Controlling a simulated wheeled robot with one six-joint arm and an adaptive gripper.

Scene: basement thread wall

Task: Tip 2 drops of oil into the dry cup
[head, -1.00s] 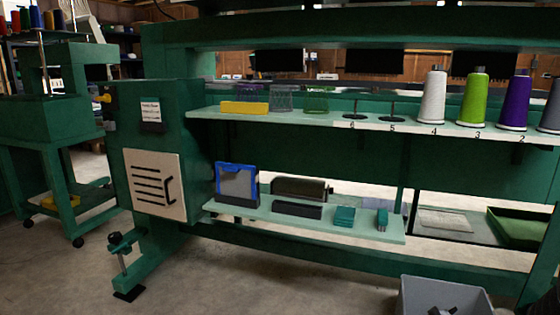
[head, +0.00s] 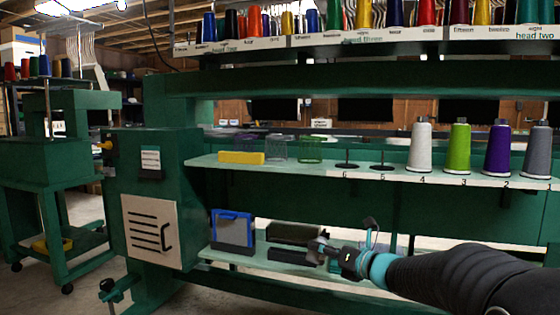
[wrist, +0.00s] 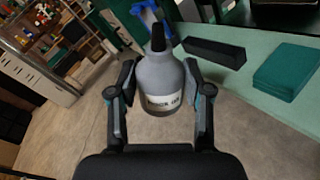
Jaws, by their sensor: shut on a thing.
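A grey oil bottle (wrist: 162,92) with a black nozzle and a white label, partly readable as ending in "OIL", stands between the fingers in the wrist view. My gripper (wrist: 160,78) is shut on its sides. In the head view my gripper (head: 328,254) is in front of the lower shelf; the bottle is too small and dark to make out there. I cannot pick out a dry cup in either view.
The upper shelf (head: 215,168) holds a yellow box (head: 241,157), mesh holders (head: 310,150) and thread cones (head: 459,140).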

